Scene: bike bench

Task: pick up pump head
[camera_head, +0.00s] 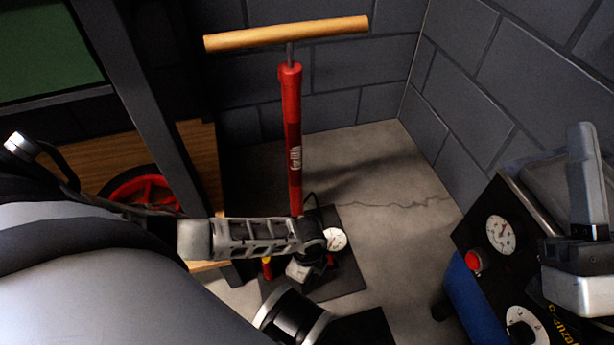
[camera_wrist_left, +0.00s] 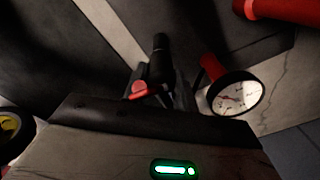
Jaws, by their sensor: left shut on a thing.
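The red floor pump (camera_head: 292,140) stands upright with a wooden handle (camera_head: 285,34) across its top. My left gripper (camera_head: 312,250) reaches in from the left to the front of the pump's foot, beside the white gauge (camera_head: 335,239). In the left wrist view the pump head (camera_wrist_left: 160,60), black with a red lever (camera_wrist_left: 141,90), is between the fingers of my left gripper (camera_wrist_left: 165,88), which is shut on it. The gauge (camera_wrist_left: 236,95) is close on the right there. In the head view the gripper mostly hides the pump head. My right gripper (camera_head: 585,220) is partly visible at the right edge; its jaw state is unclear.
Block walls (camera_head: 500,80) close off the back. A dark post (camera_head: 140,90) and a red wheel (camera_head: 140,190) are at the left. Bare floor (camera_head: 390,170) lies right of the pump.

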